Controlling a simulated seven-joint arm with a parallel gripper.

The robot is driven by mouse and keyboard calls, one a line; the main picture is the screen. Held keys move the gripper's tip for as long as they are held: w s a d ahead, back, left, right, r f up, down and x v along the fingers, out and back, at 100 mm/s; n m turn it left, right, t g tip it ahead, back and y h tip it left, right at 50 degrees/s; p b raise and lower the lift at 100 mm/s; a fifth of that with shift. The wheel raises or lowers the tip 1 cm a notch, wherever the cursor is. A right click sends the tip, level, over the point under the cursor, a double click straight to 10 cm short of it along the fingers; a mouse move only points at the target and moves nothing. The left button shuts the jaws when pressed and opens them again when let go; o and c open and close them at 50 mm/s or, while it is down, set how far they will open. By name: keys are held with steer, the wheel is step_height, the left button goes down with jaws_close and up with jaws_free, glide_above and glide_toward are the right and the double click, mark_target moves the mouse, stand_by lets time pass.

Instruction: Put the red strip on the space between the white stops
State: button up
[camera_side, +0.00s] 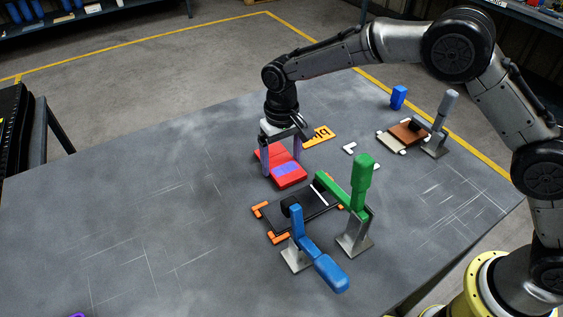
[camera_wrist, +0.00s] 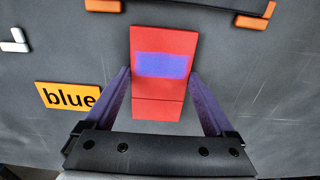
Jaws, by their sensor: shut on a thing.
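The red strip (camera_side: 288,179) is a flat bar with a blue-violet patch on top. My gripper (camera_side: 281,167) is shut on it, with one purple finger along each long side; the wrist view also shows the strip (camera_wrist: 165,42) between the fingers. I cannot tell whether the strip touches the table. White L-shaped stops lie to its right: one stop (camera_side: 349,148) stands bare on the table, and another (camera_side: 375,168) is nearer the green clamp. A white stop also shows at the left edge of the wrist view (camera_wrist: 15,41).
An orange card (camera_side: 319,135) lies behind the strip; it reads "blue" in the wrist view (camera_wrist: 68,96). A black plate (camera_side: 312,222) sits among orange stops, with green (camera_side: 362,180) and blue (camera_side: 325,270) clamps beside it. A brown plate (camera_side: 408,132), grey clamp (camera_side: 447,108) and blue block (camera_side: 398,97) are at right.

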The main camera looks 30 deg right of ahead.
mark_target(281, 164)
step_height(281, 164, up, 10)
steer(key=d+m, duration=0.2)
steer(key=d, duration=0.6)
steer(key=shift+n, duration=0.7)
steer(key=s+d+f, duration=0.1)
steer(key=s+d, duration=0.1)
steer(key=d, duration=0.2)
steer(key=s+d+f, duration=0.2)
steer(key=s+d, duration=0.1)
steer(key=d, duration=0.2)
steer(key=s+d+f, duration=0.2)
steer(key=s+d, duration=0.1)
steer(key=d, duration=0.1)
steer(key=shift+d+f, duration=0.25)
steer(key=shift+d, duration=0.05)
steer(key=shift+w+n, duration=0.3)
